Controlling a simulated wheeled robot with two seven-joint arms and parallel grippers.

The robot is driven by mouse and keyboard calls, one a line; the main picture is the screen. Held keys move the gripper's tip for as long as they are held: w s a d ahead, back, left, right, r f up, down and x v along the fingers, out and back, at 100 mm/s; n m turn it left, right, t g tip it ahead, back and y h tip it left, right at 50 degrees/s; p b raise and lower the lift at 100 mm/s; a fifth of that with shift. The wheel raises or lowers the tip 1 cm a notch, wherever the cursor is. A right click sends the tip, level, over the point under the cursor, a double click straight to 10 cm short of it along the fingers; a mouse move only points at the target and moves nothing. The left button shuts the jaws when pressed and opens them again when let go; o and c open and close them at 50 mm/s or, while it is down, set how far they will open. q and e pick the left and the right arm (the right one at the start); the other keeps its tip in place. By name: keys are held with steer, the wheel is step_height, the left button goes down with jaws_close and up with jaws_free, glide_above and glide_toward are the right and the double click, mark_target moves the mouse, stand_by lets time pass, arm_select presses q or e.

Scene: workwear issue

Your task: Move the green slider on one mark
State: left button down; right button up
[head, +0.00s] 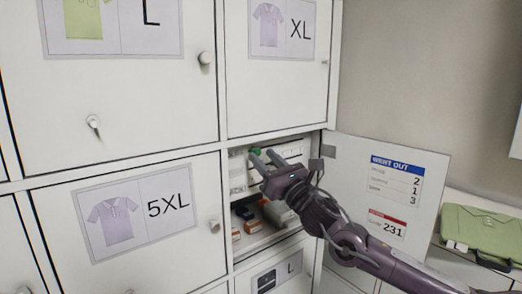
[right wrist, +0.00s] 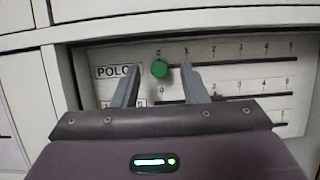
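The green slider (right wrist: 160,69) is a round knob on the top scale of a white panel, beside a label reading POLO. It sits under the leftmost mark, 0, just left of mark 1. My right gripper (right wrist: 161,68) is open, with one finger on each side of the knob and a visible gap to both. In the head view the green slider (head: 256,151) shows at the fingertips of my right gripper (head: 262,155), inside an open locker compartment. I cannot tell how deep the fingertips are relative to the knob. My left gripper is not in view.
A second scale lies below the first, partly hidden by my fingers. Small orange and grey boxes (head: 277,212) lie on the compartment floor. The compartment's open door (head: 412,235) stands to the right, behind my right arm. A green folded item (head: 480,230) lies at far right.

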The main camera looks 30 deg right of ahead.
steer(key=shift+p+x, duration=0.4)
steer(key=shift+x, duration=0.6)
steer(key=shift+a, duration=0.1)
jaws_close()
steer(key=shift+f, duration=0.1)
